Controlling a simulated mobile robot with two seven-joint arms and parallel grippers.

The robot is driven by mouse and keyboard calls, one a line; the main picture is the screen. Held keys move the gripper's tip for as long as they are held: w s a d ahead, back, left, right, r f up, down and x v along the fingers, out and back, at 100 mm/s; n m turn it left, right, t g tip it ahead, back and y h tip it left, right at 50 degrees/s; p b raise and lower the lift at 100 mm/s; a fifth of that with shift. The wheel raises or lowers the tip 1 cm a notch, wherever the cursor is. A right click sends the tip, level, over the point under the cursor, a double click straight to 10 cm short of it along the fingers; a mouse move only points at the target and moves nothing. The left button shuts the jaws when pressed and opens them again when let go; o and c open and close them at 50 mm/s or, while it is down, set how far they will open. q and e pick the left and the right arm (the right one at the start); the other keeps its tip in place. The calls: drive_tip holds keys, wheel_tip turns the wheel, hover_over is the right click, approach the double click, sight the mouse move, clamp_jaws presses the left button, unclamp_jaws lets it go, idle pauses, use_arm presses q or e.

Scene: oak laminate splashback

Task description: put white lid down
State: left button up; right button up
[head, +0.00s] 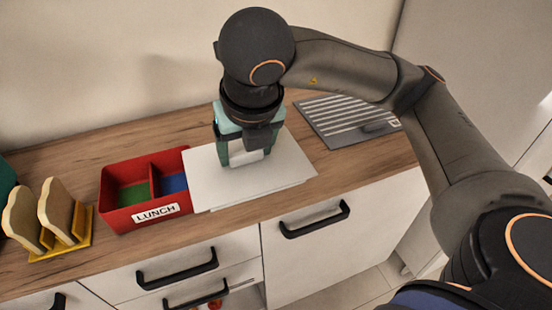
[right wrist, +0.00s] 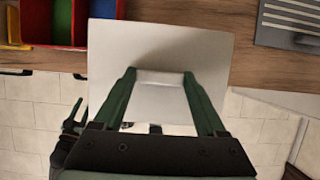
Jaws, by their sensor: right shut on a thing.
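The white lid (head: 285,170) is a flat, pale square panel with a raised bar handle (right wrist: 160,77). My right gripper (head: 245,157) points down over it and is shut on that handle, one finger at each end of the bar; it also shows in the right wrist view (right wrist: 160,75). The lid looks about level, over the counter just right of the red lunch box (head: 146,190). Its left edge borders or slightly overlaps the box's right wall. I cannot tell whether its underside touches the counter.
The lunch box is open, with green and blue compartment floors. A yellow rack (head: 72,240) with two bread slices (head: 57,208) stands at left. A grey striped board (head: 345,112) lies at right. Bare wooden counter (head: 385,153) shows beside it. Drawers with black handles are below.

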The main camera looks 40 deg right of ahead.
drive_tip(key=w+d+f+b, duration=0.1)
drive_tip(key=w+d, duration=0.1)
drive_tip(key=w+d+f+b, duration=0.1)
drive_tip(key=w+d+f, duration=0.1)
drive_tip(key=w+d+f+b, duration=0.1)
drive_tip(key=d, duration=0.2)
drive_tip(key=shift+w+f, duration=0.35)
drive_tip(key=shift+w, duration=0.05)
drive_tip(key=d+f, duration=0.1)
drive_tip(key=w+f, duration=0.1)
drive_tip(key=w+d+f+b, duration=0.1)
drive_tip(key=shift+w+d+f, duration=0.1)
drive_tip(key=shift+d+f, duration=0.2)
drive_tip(key=shift+w+d+f, duration=0.2)
drive_tip(key=shift+w+f, duration=0.05)
drive_tip(key=shift+f, duration=0.15)
drive_tip(key=shift+w+d+f, duration=0.1)
drive_tip(key=shift+d+f, duration=0.1)
drive_tip(key=shift+f, duration=0.05)
wheel_tip(320, 180, down, 3)
drive_tip(key=shift+w+d+f, duration=0.1)
drive_tip(key=shift+f, duration=0.1)
use_arm(q)
wheel_tip(320, 180, down, 3)
drive_tip(key=shift+w+f, duration=0.1)
